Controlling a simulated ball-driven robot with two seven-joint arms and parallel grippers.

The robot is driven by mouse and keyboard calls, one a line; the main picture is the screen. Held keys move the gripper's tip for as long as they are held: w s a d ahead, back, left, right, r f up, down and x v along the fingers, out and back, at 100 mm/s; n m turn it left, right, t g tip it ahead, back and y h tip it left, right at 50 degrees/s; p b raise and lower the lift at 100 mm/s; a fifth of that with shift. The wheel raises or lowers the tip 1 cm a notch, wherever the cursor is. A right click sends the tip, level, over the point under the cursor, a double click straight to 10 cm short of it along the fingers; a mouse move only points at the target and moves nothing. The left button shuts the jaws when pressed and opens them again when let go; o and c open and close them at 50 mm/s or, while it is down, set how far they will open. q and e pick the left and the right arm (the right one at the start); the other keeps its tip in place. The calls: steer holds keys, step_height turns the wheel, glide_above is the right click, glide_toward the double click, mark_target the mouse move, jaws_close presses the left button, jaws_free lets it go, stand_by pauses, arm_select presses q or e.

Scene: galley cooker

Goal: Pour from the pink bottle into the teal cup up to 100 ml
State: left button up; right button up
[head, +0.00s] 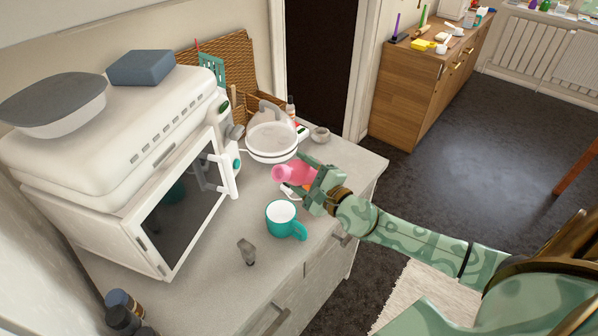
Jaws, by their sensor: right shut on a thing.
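The teal cup (283,221) stands upright on the grey counter, with its handle towards the lower right and a white inside. The pink bottle (294,173) lies tilted nearly on its side in my right gripper (314,183), with its neck pointing left. It is above and behind the cup in the picture, apart from it. My right gripper is shut on the bottle and its fingers hide part of the body. I see no liquid stream, and the level in the cup cannot be made out. My left gripper is not in view.
A white microwave (165,215) with its door handle faces the cup from the left. A white pan with a glass lid (271,142) stands behind the bottle. A small grey object (246,252) is on the counter left of the cup.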

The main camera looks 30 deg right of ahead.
steer(key=shift+d+f+n, duration=0.15)
steer(key=shift+d+n, duration=0.05)
steer(key=shift+n, duration=0.4)
steer(key=shift+d+f+n, duration=0.1)
steer(key=shift+d+n, duration=0.05)
steer(key=shift+n, duration=0.45)
steer(key=shift+w+d+n+p, duration=0.1)
steer(key=shift+d+n+p, duration=0.1)
steer(key=shift+n+p, duration=0.5)
steer(key=shift+f+n, duration=0.1)
steer(key=shift+n, duration=0.4)
steer(key=shift+r+n+p, duration=0.2)
steer(key=shift+n+p, duration=0.4)
steer(key=shift+n, duration=0.5)
stand_by(4.5)
